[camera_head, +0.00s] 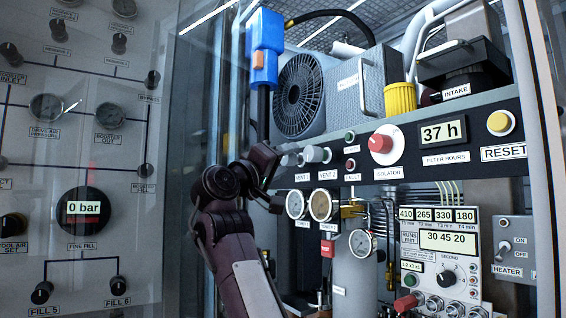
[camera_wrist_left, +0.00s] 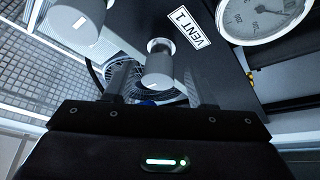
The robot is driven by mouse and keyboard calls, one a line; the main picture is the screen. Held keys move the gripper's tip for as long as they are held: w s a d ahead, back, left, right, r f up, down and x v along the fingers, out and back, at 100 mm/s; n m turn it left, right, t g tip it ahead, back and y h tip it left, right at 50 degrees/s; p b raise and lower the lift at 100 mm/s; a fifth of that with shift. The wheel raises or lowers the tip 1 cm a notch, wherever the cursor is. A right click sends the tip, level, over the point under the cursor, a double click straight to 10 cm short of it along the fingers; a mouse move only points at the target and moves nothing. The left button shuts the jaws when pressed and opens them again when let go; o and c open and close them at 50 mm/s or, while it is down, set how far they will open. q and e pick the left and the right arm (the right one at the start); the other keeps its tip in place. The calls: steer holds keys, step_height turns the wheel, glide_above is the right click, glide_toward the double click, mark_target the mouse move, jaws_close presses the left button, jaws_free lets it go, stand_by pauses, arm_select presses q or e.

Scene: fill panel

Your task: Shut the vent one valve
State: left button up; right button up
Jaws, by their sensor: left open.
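The vent one valve is a grey cylindrical knob (camera_wrist_left: 160,68) beside the VENT 1 label (camera_wrist_left: 187,30) in the left wrist view. It also shows in the head view, a pale knob (camera_head: 290,159) above its label, partly hidden by my gripper. My left gripper (camera_head: 277,162) is at the panel's left end. In the left wrist view its two fingers (camera_wrist_left: 163,86) stand apart, with the knob between them. I cannot tell whether either finger touches it. My right gripper is not in view.
The vent two knob (camera_head: 314,154) is close to the right. Two pressure gauges (camera_head: 308,205) sit just below. The red isolator knob (camera_head: 383,143) is farther right. A clear door panel with gauges (camera_head: 82,215) stands at the left.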

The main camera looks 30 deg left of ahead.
arm_select(q)
steer(key=shift+s+f, duration=0.1)
steer(key=shift+s, duration=0.15)
steer(key=b+v, duration=0.2)
steer(key=v, duration=0.5)
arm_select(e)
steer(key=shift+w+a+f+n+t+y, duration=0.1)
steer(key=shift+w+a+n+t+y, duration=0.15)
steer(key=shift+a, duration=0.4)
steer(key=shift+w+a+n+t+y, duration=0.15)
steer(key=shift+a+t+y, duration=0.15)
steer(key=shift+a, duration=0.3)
arm_select(q)
steer(key=shift+s, duration=0.15)
steer(key=shift+f, duration=0.1)
